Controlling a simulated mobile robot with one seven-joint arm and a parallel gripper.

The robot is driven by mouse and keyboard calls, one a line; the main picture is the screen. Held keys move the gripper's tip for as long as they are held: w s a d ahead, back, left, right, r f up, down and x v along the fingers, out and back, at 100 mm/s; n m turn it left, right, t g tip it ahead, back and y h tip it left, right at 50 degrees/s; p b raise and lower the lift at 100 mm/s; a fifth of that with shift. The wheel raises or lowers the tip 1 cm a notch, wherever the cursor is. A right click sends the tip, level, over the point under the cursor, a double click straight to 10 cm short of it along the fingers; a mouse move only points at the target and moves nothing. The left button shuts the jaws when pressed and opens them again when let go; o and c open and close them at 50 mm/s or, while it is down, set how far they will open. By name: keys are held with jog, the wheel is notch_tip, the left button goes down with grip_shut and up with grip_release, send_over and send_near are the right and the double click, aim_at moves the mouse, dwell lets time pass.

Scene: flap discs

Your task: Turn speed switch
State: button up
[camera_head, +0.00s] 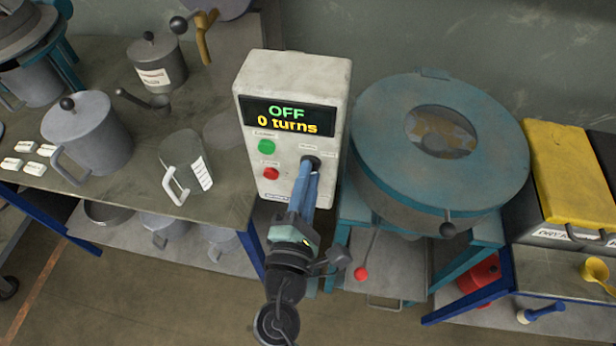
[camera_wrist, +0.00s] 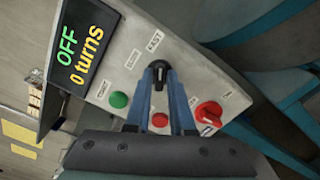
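The control box (camera_head: 290,98) is a worn white housing. Its display reads "OFF" and "0 turns". The speed switch, a black knob (camera_wrist: 160,76), sits on its face near small labels; it also shows in the head view (camera_head: 311,162), partly covered by my fingers. My gripper (camera_head: 307,172) reaches up to it. In the wrist view my blue fingers (camera_wrist: 160,84) lie on either side of the knob, very close to it. Whether they press on it is unclear. A red knob (camera_wrist: 208,113) shows to the right in the wrist view.
A green button (camera_head: 266,147) and a red button (camera_head: 271,173) are on the box face. A round teal machine (camera_head: 385,135) stands close on the right. A clear jug (camera_head: 187,160) and metal pots stand on the left table (camera_head: 215,205).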

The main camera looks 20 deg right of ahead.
jog(key=shift+o, duration=1.4)
jog(key=b+v, duration=0.3)
jog(key=v, duration=1)
